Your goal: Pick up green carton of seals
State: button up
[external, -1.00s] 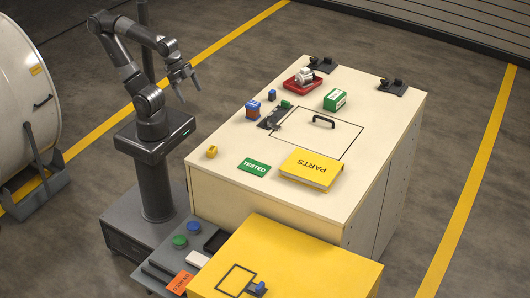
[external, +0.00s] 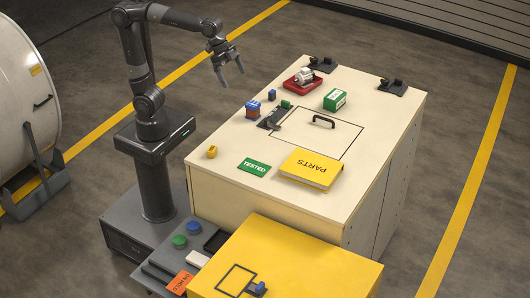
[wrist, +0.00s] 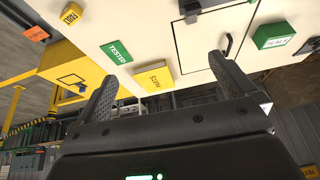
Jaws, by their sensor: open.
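The green carton of seals (external: 335,99) stands on the cream cabinet top, behind the black hatch handle and right of the red tray. It has a white label. In the wrist view the carton (wrist: 272,36) shows at the upper right, with "SEALS" on its label. My gripper (external: 231,79) is open and empty, in the air near the cabinet's far left edge, left of the carton and apart from it. In the wrist view its two fingers (wrist: 168,95) are spread, with nothing between them.
A red tray (external: 291,85) with a metal part lies left of the carton. A yellow PARTS box (external: 311,168), a green TESTED plate (external: 254,167), a blue block (external: 253,109), a black clamp (external: 275,118) and the hatch handle (external: 324,121) occupy the top. Black brackets (external: 393,86) sit along the back edge.

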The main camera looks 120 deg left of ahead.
jog(key=w+a+r, duration=0.1)
jog(key=w+a, duration=0.6)
jog(key=w, duration=0.2)
send_near(334, 94)
jog(key=w, duration=0.2)
jog(key=shift+m+h, duration=0.3)
jog(key=x, duration=0.4)
jog(key=s+x, duration=0.1)
jog(key=x, duration=0.1)
jog(key=shift+f, duration=0.15)
jog(key=x, duration=0.5)
jog(key=shift+s+a+f, duration=0.15)
jog(key=shift+s+f, duration=0.05)
jog(key=shift+s, duration=0.1)
jog(key=shift+c, duration=0.2)
jog(key=c, duration=0.8)
